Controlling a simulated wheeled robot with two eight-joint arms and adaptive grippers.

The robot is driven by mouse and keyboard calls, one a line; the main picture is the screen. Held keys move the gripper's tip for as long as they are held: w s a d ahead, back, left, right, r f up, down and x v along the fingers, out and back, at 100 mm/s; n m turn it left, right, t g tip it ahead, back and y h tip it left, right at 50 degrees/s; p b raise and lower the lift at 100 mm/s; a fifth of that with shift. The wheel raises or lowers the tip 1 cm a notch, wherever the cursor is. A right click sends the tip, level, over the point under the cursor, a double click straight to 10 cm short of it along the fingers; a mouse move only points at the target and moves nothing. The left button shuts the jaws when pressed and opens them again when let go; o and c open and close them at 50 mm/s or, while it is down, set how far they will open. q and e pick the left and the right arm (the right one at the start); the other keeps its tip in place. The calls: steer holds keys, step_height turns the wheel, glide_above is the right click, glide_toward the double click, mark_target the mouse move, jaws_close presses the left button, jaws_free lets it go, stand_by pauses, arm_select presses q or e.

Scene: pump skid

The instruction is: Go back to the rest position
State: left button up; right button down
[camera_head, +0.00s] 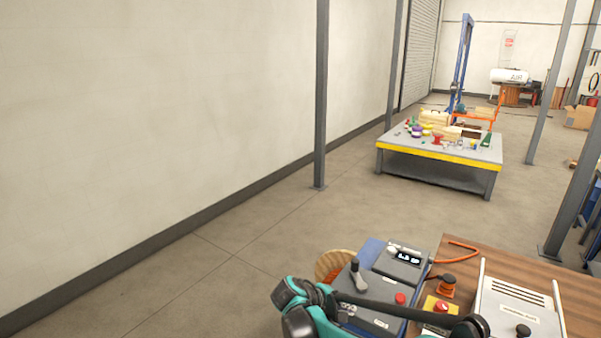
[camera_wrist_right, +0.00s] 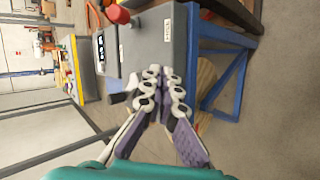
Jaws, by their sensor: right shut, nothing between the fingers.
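My right gripper (camera_head: 347,311) is low in the head view, beside the near face of a grey-blue control box (camera_head: 375,320). My teal and black arm parts partly hide it. In the right wrist view the right gripper (camera_wrist_right: 162,78) has its purple-padded fingers together, with nothing between them. The control box (camera_wrist_right: 150,45) lies just beyond the fingertips there; I cannot tell whether they touch. A black lever (camera_head: 358,276) stands on the box, and it also shows left of the fingers in the wrist view (camera_wrist_right: 118,98). My left gripper is not in view.
A wooden-topped bench (camera_head: 570,295) carries a red button on a yellow box (camera_head: 440,306) and a silver case (camera_head: 520,310). A blue frame (camera_wrist_right: 225,70) stands beside the box. A yellow-edged table (camera_head: 440,155) is farther back. Open floor (camera_head: 240,240) lies left, before the wall.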

steer(key=s+d+r+m+y, duration=0.25)
steer(key=s+d+r, duration=0.2)
steer(key=s, duration=0.35)
steer(key=s+m+t+y, duration=0.2)
steer(key=s+m+y, duration=0.2)
steer(key=s, duration=1.5)
steer(key=shift+y, duration=0.95)
steer(key=shift+d+m, duration=0.15)
steer(key=shift+m, duration=0.1)
